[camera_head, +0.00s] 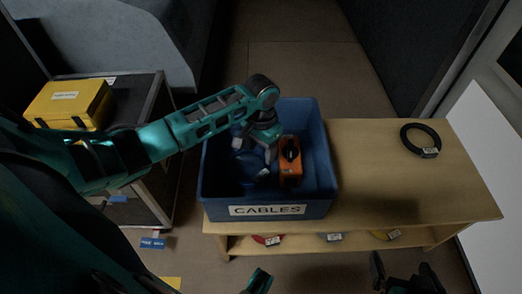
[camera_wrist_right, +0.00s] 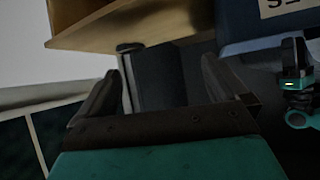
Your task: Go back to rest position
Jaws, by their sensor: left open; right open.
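My left gripper (camera_head: 256,152) reaches in from the left and is over the blue bin labelled CABLES (camera_head: 265,210), pointing down into it. It is open, and I see nothing held between its fingers. An orange item with a dark top (camera_head: 290,170) is in the bin, just right of the gripper. The bin's left interior is partly hidden by the arm and shadow. My right gripper (camera_head: 404,272) is low at the bottom edge, in front of the bench. It is open and empty in the right wrist view (camera_wrist_right: 165,75).
The wooden bench (camera_head: 375,180) carries the bin and a coiled black cable (camera_head: 420,139) with a tag. The bench's middle is clear.

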